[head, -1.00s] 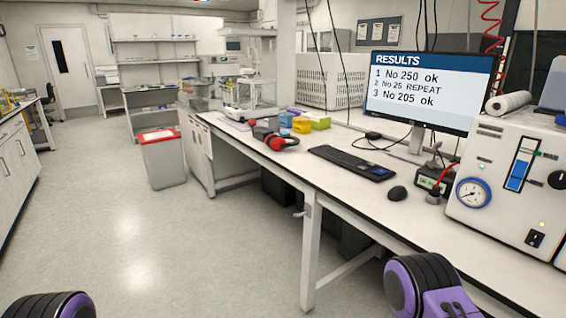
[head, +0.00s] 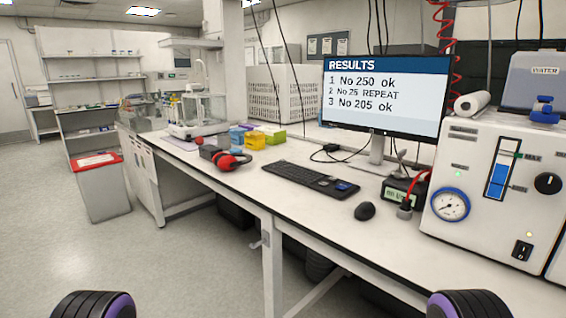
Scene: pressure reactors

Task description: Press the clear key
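A black keyboard (head: 300,180) lies on the white bench, with a small blue patch (head: 346,186) at its right end. I cannot read any key labels, so I cannot tell which key is the clear key. A monitor (head: 385,95) behind it reads "RESULTS", with lines 1 "No 250 ok", 2 "No 25 REPEAT" and 3 "No 205 ok". Black and purple parts of my arms show at the bottom left and bottom right edges. Neither gripper shows, and nothing of mine touches the keyboard.
A black mouse (head: 364,211) and a small box with a green display (head: 399,193) are right of the keyboard. A white reactor unit (head: 470,165) with gauge, knob and switch stands at right. Red ear defenders (head: 228,161) lie left. A red-lidded bin (head: 103,190) stands on the floor.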

